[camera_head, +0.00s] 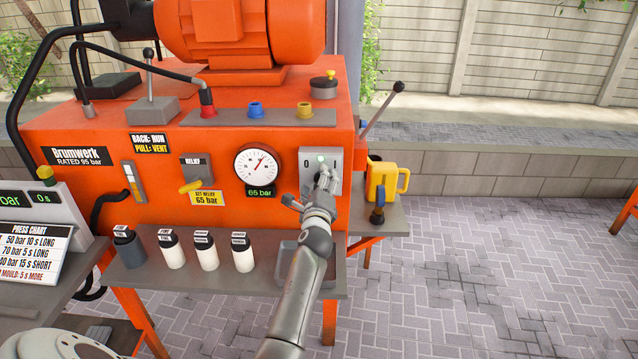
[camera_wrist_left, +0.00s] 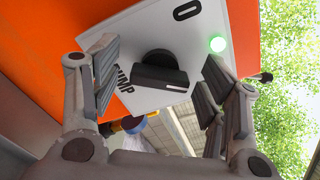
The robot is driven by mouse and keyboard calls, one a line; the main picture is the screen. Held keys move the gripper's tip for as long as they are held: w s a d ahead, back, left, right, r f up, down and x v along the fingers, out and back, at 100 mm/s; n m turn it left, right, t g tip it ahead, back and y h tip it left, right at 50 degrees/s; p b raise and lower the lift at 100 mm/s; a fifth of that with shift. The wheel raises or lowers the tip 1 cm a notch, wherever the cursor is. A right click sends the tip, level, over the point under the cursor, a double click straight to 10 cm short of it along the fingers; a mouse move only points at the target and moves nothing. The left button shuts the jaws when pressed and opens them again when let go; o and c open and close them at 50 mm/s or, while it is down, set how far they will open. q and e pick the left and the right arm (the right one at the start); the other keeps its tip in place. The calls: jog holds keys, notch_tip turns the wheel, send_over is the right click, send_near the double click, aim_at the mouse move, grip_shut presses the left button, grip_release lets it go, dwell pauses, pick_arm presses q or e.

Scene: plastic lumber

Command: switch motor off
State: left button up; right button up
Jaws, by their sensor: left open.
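The motor switch is a pale plate (camera_head: 307,160) on the right end of the orange machine's front; it reads 0 at the left. In the left wrist view the plate (camera_wrist_left: 150,35) shows the label PUMP, a 0 mark and a black knob (camera_wrist_left: 158,70) with a white line. A green lamp (camera_wrist_left: 217,44) on the plate is lit; it also shows in the head view (camera_head: 321,159). My left gripper (camera_head: 324,180) is at the plate, open, its fingers on either side of the knob with gaps visible. In the head view it hides the knob. My right gripper is not in view.
A gauge (camera_head: 257,165) reading 65 bar and a yellow relief lever (camera_head: 190,186) are left of the switch. A yellow mug (camera_head: 383,180) stands on the side shelf to the right, near a long lever (camera_head: 381,110). Several bottles (camera_head: 205,250) stand on the shelf below.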

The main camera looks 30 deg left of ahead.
pick_arm(q)
jog(key=shift+w+a, duration=0.15)
jog(key=shift+w, duration=0.15)
jog(key=c, duration=1)
